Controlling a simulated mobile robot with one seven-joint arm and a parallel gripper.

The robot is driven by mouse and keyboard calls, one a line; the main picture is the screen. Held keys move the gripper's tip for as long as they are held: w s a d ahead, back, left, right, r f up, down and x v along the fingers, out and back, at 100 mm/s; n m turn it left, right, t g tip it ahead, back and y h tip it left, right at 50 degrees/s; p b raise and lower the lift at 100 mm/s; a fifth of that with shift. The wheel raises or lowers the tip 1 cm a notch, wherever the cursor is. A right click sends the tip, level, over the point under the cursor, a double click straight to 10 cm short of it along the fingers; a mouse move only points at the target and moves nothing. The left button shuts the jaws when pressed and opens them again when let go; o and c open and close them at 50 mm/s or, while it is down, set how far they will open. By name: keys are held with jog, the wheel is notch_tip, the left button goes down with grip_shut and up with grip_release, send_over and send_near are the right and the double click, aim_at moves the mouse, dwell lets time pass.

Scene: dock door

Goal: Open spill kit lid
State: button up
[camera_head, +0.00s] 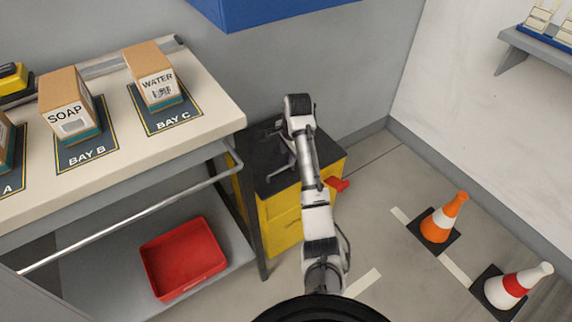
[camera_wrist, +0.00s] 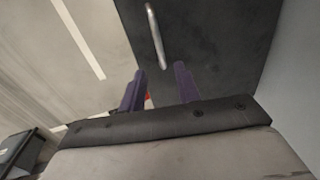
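The spill kit is a yellow box (camera_head: 283,222) on the floor, right of the bench. Its dark grey lid (camera_head: 262,146) lies flat on top and looks closed. In the wrist view the lid (camera_wrist: 215,45) fills the right, with a pale metal handle bar (camera_wrist: 156,36) near its left edge. My gripper (camera_head: 282,162) is over the lid, and my arm hides part of lid and box. In the wrist view my gripper's purple fingers (camera_wrist: 160,70) are apart with nothing between them; the bar is beyond their tips. A red part (camera_head: 338,184) sticks out at the box's right side.
The bench (camera_head: 215,105) with boxed goods stands left of the kit; its rail and leg are close. A red tray (camera_head: 183,259) lies on its lower shelf. A blue cabinet (camera_head: 265,12) hangs above. Two cones (camera_head: 440,220) (camera_head: 512,287) stand on the floor at right.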

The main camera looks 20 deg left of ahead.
aim_at(285, 167)
jog(key=f, duration=0.4)
jog(key=a+f, duration=0.1)
jog(key=f, duration=0.1)
jog(key=shift+w+f, duration=0.3)
jog(key=shift+w, duration=0.1)
grip_shut()
